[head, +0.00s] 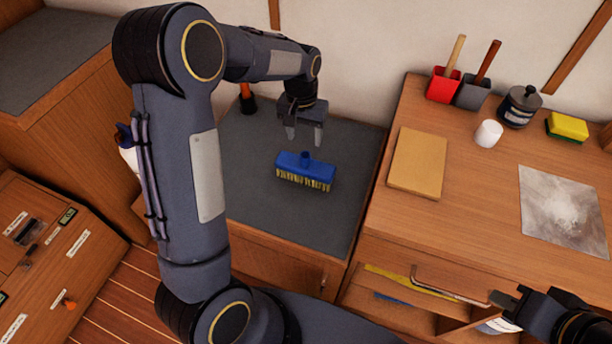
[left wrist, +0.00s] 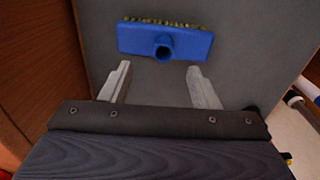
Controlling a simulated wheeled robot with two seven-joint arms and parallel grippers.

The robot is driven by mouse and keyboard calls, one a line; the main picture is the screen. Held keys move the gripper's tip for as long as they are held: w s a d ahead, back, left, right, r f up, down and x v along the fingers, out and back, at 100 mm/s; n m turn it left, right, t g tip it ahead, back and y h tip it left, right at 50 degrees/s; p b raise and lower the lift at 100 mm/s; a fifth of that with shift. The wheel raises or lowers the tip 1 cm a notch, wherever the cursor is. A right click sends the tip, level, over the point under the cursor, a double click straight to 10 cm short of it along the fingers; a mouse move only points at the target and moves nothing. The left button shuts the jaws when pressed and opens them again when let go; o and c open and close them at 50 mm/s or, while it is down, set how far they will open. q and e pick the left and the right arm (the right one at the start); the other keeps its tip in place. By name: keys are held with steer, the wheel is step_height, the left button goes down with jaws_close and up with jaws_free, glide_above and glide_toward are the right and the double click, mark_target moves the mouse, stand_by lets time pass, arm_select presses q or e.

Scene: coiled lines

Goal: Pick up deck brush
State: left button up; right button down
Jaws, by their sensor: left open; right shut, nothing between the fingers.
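The deck brush (head: 306,170) is a blue block with pale bristles and a round socket on top. It lies on the grey mat-topped surface (head: 342,205) in the head view. In the left wrist view the brush (left wrist: 165,41) is beyond the fingertips, with its socket facing the camera. My left gripper (head: 304,136) is open and empty, above and behind the brush, apart from it. Its two fingers (left wrist: 160,82) show spread in the left wrist view. My right gripper (head: 503,309) is at the lower right by an open drawer, shut and empty, away from the brush.
A wooden counter (head: 470,190) on the right holds a board (head: 418,162), red (head: 443,85) and grey (head: 473,93) holders, a dark jar (head: 520,106), a white cup (head: 488,134) and a sponge (head: 567,127). An open drawer (head: 400,303) is below. The mat around the brush is clear.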

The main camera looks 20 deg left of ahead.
mark_target(305, 156)
arm_select(q)
steer(key=f, duration=0.6)
steer(key=w+f, duration=0.1)
steer(key=f, duration=0.3)
steer(key=shift+a+f, duration=0.1)
steer(key=shift+a, duration=0.05)
jaws_close()
